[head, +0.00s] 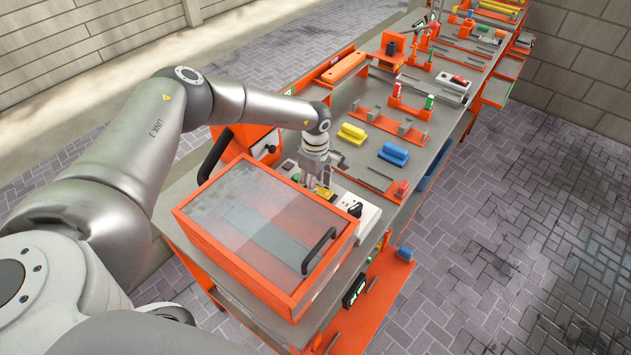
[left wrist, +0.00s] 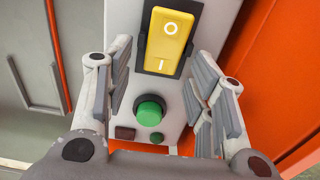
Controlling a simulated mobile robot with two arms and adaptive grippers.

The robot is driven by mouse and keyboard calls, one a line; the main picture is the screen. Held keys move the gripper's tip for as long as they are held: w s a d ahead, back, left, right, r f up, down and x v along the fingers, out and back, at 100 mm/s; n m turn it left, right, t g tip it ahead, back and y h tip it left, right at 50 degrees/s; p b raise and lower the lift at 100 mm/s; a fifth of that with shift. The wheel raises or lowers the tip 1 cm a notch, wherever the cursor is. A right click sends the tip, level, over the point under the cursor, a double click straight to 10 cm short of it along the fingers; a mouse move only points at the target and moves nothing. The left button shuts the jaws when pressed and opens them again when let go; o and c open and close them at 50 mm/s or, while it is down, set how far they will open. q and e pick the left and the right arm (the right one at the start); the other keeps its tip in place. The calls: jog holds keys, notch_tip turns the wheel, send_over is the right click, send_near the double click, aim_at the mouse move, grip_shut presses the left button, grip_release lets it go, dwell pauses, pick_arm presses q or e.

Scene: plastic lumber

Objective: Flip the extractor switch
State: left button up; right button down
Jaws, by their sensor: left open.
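A yellow rocker switch (left wrist: 170,42) with white O and I marks sits in a black frame on a pale control panel (left wrist: 212,22). It is probably the extractor switch; no label naming it is readable. In the head view it shows small beside the gripper (head: 325,192). A round green button (left wrist: 149,112) sits on the panel, nearer the wrist camera's lower edge. My left gripper (head: 317,180) points down over the panel, open and empty; its fingers (left wrist: 163,78) flank the switch and button area, and contact cannot be told. My right gripper is out of view.
An orange box with a clear lid (head: 265,225) and black handle (head: 319,251) stands close in front of the panel. A black knob (head: 355,209) rises at the panel's right. Yellow (head: 352,133) and blue (head: 393,154) pieces lie on the bench beyond.

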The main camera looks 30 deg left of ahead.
pick_arm(q)
jog(key=shift+f, duration=0.2)
jog(key=c, duration=1)
jog(key=shift+s+d+r+y+p, duration=0.1)
jog(key=shift+d+r+y+p, duration=0.15)
jog(key=shift+y+p, duration=0.45)
jog(key=shift+y, duration=0.3)
jog(key=shift+d+r+t+y, duration=0.1)
jog(key=shift+d+t+y, duration=0.05)
jog(key=shift+y, duration=0.5)
jog(key=shift+d+t+y, duration=0.1)
jog(key=shift+t+y, duration=0.05)
jog(key=shift+y, duration=0.5)
jog(key=o, duration=1)
